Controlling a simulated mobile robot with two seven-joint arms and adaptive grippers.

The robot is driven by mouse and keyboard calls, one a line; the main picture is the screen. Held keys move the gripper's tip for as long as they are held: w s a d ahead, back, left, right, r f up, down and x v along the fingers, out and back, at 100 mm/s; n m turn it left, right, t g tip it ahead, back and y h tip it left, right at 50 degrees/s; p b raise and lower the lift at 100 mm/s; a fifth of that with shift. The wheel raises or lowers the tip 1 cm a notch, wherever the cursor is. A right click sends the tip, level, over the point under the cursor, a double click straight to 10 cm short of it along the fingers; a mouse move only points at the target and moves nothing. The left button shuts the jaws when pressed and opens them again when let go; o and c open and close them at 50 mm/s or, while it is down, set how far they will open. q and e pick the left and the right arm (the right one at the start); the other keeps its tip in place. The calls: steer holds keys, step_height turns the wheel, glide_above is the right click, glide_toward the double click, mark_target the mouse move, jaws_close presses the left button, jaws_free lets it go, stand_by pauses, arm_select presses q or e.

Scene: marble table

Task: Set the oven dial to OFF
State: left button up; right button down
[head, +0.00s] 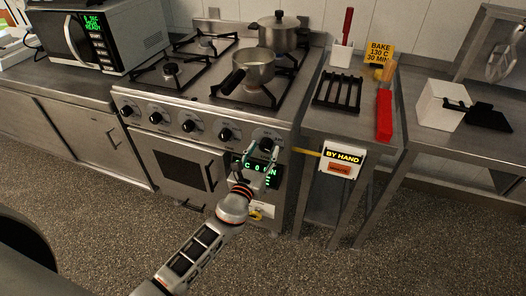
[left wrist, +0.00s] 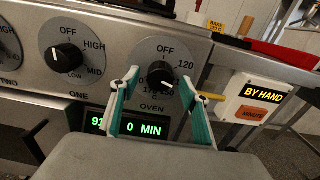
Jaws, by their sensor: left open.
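The oven dial is a black knob (left wrist: 160,76) on a grey disc marked OFF at the top and 120 at the upper right, with OVEN printed below. A white mark shows on its lower right part; the exact setting is hard to read. My left gripper (head: 263,158) is open in front of the stove's right end. In the left wrist view, its green-padded fingertips (left wrist: 160,80) stand on either side of the knob. I cannot tell whether they touch it. The gripper partly hides the dial and the oven display (left wrist: 127,127), which reads 0 MIN in green.
A knob labelled ONE (left wrist: 68,57) sits left of the oven dial. A BY HAND box (head: 341,160) is to the right. A saucepan (head: 253,68) and a pot (head: 279,32) stand on the stove. The oven door (head: 180,167) is below the panel.

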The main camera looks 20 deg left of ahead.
arm_select(q)
steer(key=c, duration=1.1)
